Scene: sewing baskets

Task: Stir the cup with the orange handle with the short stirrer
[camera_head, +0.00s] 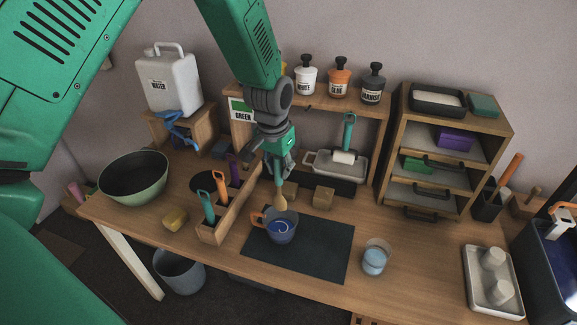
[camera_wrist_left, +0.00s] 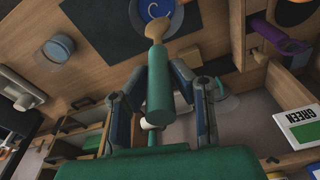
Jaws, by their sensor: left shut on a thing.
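My left gripper (camera_head: 278,170) is shut on the short stirrer. The stirrer has a green handle (camera_wrist_left: 160,85) and a pale wooden spoon end (camera_head: 280,201), which points down. The cup (camera_head: 284,232) stands upright on the dark mat, with its orange handle (camera_head: 257,218) toward the left. It holds blue liquid with a white swirl. The spoon end is at the cup's far rim in the head view; I cannot tell if it touches. In the left wrist view, the cup (camera_wrist_left: 150,8) is cut off by the top edge. My right gripper is not in view.
A wooden holder (camera_head: 226,222) with several coloured-handled tools stands left of the dark mat (camera_head: 318,250). A glass of pale blue liquid (camera_head: 375,258) stands to the right. Two small wooden blocks sit behind the cup. The mat's right part is clear.

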